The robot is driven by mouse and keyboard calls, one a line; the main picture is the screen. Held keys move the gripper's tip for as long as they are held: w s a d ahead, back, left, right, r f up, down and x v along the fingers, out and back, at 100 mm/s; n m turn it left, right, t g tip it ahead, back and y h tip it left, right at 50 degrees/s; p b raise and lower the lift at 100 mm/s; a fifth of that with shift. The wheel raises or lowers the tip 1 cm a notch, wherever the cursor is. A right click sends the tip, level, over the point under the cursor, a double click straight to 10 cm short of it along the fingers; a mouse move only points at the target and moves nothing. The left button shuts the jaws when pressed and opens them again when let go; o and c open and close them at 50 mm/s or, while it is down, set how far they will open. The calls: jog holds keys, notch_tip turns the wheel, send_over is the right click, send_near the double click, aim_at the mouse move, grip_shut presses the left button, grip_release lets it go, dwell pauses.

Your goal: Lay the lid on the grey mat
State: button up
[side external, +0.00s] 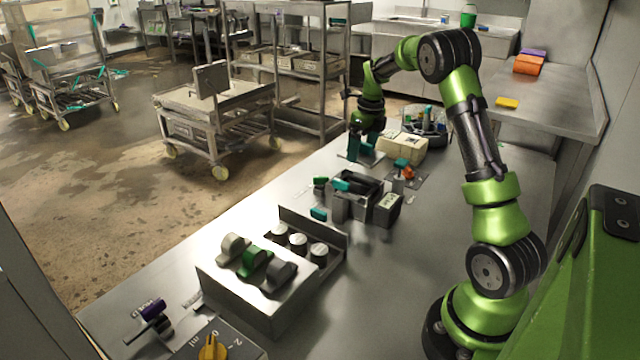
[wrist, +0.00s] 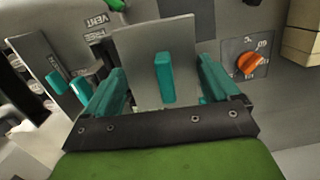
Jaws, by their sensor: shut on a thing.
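The lid (wrist: 150,45) is a flat grey plate with a teal handle (wrist: 165,78) standing near its middle in the wrist view. My gripper (wrist: 160,68) has one teal finger at each side of the plate and is shut on the lid; the exact contact is not clear. In the side view my gripper (side external: 365,149) is low over the far part of the steel bench, left of a cream box. The lid is small and partly hidden there; I cannot tell if it touches the bench. I cannot pick out the grey mat with certainty.
The cream box (side external: 402,144) and a round container (side external: 428,122) stand close to my gripper.

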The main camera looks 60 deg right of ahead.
jog(key=w+d+f, duration=0.3)
jog(key=w+d, duration=0.2)
jog(key=d, duration=0.1)
jog(key=shift+n, duration=0.3)
notch_tip(320, 180, down, 9)
jog(key=shift+f, duration=0.1)
jog(key=shift+f, duration=0.15)
